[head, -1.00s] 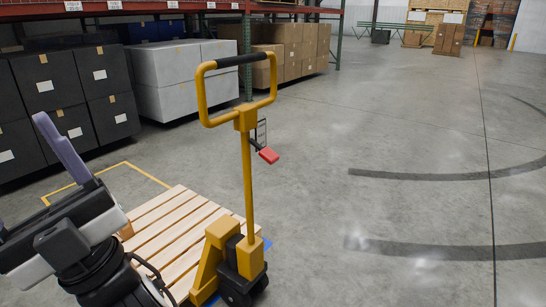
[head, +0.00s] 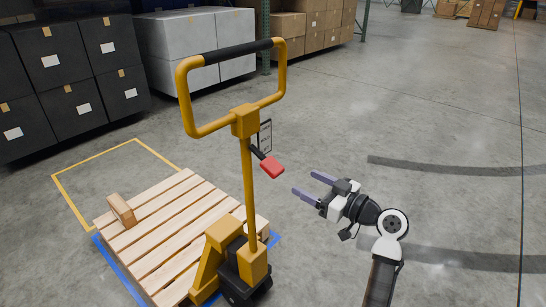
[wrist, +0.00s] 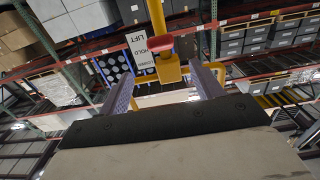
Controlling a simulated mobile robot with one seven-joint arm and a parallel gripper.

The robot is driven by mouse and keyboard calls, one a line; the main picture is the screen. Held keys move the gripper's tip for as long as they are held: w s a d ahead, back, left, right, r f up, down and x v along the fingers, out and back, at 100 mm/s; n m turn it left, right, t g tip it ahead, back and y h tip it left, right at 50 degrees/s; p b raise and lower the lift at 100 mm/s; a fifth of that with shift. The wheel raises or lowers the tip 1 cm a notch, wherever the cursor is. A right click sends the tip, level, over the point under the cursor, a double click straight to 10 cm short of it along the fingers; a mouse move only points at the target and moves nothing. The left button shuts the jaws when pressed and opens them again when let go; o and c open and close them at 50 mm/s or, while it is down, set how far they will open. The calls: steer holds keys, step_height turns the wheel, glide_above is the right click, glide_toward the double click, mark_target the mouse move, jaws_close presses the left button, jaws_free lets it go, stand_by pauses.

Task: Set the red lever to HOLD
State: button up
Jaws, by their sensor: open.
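The red lever (head: 271,167) sticks out to the right from the yellow pallet jack's handle post (head: 248,190), angled slightly down on a black arm. Beside it is a dark-framed label plate (head: 265,135). In the wrist view the red lever (wrist: 160,43) shows near the top middle, beside the plate (wrist: 140,47) with the words LIFT, HOLD and LOWER. I cannot tell surely which word it is set at. My gripper (head: 304,182) is open and empty, to the right of the lever and a little lower, fingers pointing at it. It also shows in the wrist view (wrist: 163,78).
A wooden pallet (head: 150,235) with a small wooden block (head: 121,208) sits on the jack's forks. The yellow loop handle (head: 183,100) rises above the lever. Black boxes (head: 62,90) and white boxes (head: 170,50) stand behind.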

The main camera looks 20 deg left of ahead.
mark_target(264, 157)
steer(key=p+x, duration=0.3)
steer(key=x, duration=1)
steer(key=shift+a+p, duration=0.3)
steer(key=shift+p, duration=0.05)
steer(key=shift+c, duration=0.2)
steer(key=c, duration=1.3)
steer(key=r+h+p, duration=0.1)
steer(key=r+g+h+p, duration=0.1)
steer(key=shift+s+d+r+h, duration=0.15)
steer(key=shift+d+h, duration=0.05)
steer(key=shift+h, duration=0.1)
steer(key=shift+c, duration=0.3)
steer(key=shift+r+h+p, duration=0.35)
steer(key=shift+h+p, duration=0.35)
steer(key=shift+p, duration=0.25)
steer(key=shift+d+g+h, duration=0.1)
steer(key=shift+g+h, duration=0.3)
steer(key=shift+f, duration=0.1)
steer(key=o, duration=1.4)
